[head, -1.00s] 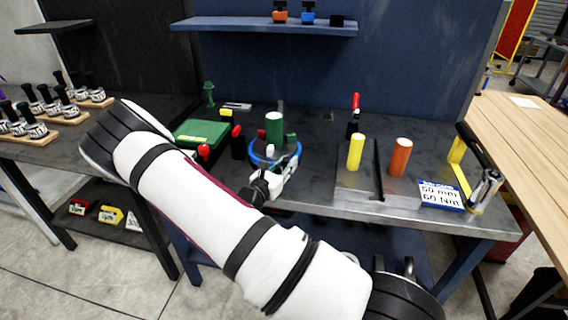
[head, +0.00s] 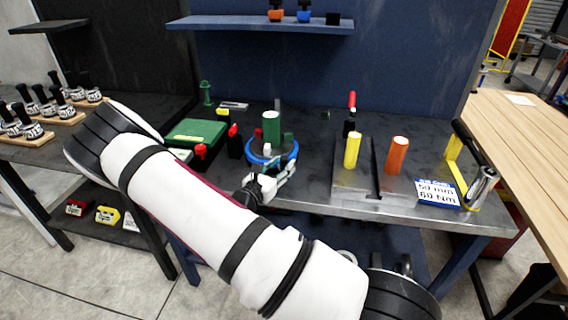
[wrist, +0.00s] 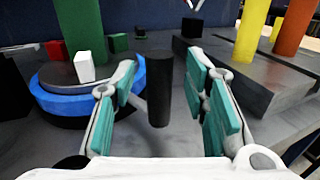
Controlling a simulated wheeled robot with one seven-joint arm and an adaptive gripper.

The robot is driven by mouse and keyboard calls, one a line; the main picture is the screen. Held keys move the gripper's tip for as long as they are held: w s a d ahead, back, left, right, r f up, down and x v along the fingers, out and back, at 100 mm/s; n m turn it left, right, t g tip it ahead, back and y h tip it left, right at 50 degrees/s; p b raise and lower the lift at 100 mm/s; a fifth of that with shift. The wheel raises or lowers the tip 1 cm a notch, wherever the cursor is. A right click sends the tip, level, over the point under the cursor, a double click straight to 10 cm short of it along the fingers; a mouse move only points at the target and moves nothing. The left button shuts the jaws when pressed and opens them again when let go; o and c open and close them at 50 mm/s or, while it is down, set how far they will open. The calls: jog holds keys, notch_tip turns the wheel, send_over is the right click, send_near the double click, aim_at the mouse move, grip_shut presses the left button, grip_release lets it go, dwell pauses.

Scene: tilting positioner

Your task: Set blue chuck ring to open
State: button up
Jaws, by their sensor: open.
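The blue chuck ring (head: 250,157) sits around the base of a round fixture that carries a green cylinder (head: 271,127). In the wrist view the ring (wrist: 52,101) is left of my gripper, with a small white block (wrist: 84,66) above it. My gripper (head: 281,180) is open at the front right of the ring. In the wrist view a black upright handle (wrist: 159,90) stands between the teal pads of my gripper (wrist: 162,84), with a gap visible on both sides. Its joint to the ring is mostly hidden by the left finger.
A slotted metal block with a yellow cylinder (head: 352,150) and an orange cylinder (head: 397,155) lies to the right. A green box (head: 196,133) and red-topped knobs (head: 200,151) are to the left. A blue shelf (head: 262,24) hangs above.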

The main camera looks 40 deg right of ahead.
jog(key=v, duration=1)
jog(key=s+a+r+m+g+y, duration=0.3)
jog(key=s+r+m+g+y, duration=0.5)
jog(key=s+r+m, duration=0.5)
jog(key=s+a+r+m+t+y, duration=0.7)
jog(key=s+a+r+m+y, duration=0.1)
jog(key=a+r, duration=0.5)
jog(key=shift+s+a+r+m+t+y, duration=0.35)
jog(key=shift+s+y, duration=0.25)
jog(key=shift+s, duration=0.25)
